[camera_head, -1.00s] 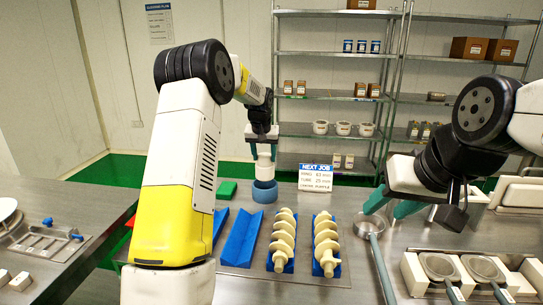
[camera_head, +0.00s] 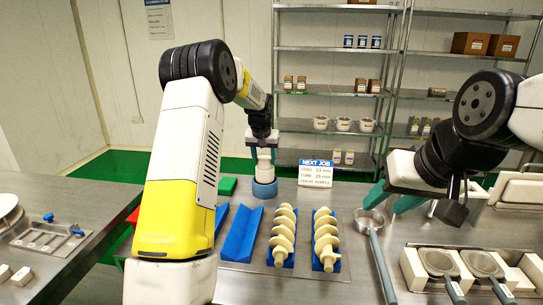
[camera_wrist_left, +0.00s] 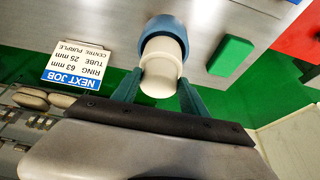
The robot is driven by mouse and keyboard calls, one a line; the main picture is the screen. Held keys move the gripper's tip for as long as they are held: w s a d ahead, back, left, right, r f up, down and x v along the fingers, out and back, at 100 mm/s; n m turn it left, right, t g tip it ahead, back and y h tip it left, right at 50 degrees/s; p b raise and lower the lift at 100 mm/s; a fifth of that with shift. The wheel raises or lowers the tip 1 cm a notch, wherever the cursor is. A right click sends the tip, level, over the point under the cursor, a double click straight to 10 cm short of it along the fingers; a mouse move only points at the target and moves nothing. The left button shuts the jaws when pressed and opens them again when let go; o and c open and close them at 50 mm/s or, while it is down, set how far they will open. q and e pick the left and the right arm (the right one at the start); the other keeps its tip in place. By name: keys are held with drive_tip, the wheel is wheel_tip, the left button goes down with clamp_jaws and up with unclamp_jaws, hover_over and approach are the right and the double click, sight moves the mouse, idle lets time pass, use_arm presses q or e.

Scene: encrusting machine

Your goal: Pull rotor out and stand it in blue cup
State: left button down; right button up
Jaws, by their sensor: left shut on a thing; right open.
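The rotor (camera_head: 265,170) is a cream-white cylindrical piece with a wider collar. My left gripper (camera_head: 264,152) is shut on the rotor from above, and the piece is upright at the blue cup (camera_head: 265,189). In the left wrist view, the rotor (camera_wrist_left: 163,66) sits between the green fingers of my left gripper (camera_wrist_left: 158,88), its far end within the blue cup's rim (camera_wrist_left: 165,26). How deep it sits is hidden. My right gripper (camera_head: 393,200) is open and empty, near the grey ladle at the right.
Two cream screws (camera_head: 283,236) (camera_head: 326,240) lie in blue cradles, beside an empty blue cradle (camera_head: 241,236). A "NEXT JOB" sign (camera_head: 315,172) stands right of the cup. A green block (camera_wrist_left: 231,54) is close to the cup. A grey ladle (camera_head: 369,222) lies at right.

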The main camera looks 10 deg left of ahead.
sight(264, 169)
idle(0.3)
use_arm(q)
drive_tip(key=shift+f, duration=2.45)
drive_tip(key=shift+c, duration=1.5)
unclamp_jaws()
drive_tip(key=shift+v, duration=3.75)
